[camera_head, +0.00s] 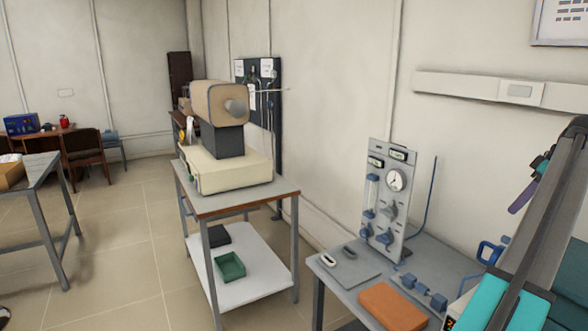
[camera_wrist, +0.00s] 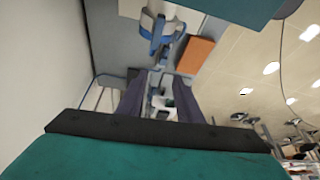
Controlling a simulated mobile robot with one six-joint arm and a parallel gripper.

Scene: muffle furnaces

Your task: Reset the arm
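My arm (camera_head: 545,225) rises along the right edge of the head view, a grey link with teal parts. My gripper (camera_wrist: 160,80) shows in the wrist view as two dark purple-grey fingers beyond a black plate. The fingers stand apart with a gap between them, and I see nothing held. In the head view only a purple finger tip shows beside the arm, above the right-hand bench. The rest of the gripper is hidden there.
The grey bench (camera_head: 440,262) holds a gauge panel (camera_head: 388,205), an orange block (camera_head: 393,307) and blue fittings (camera_head: 417,290). A beige furnace (camera_head: 222,104) stands on a trolley (camera_head: 285,190). Floor (camera_head: 125,255) is clear left of the trolley. A wall lies behind the bench.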

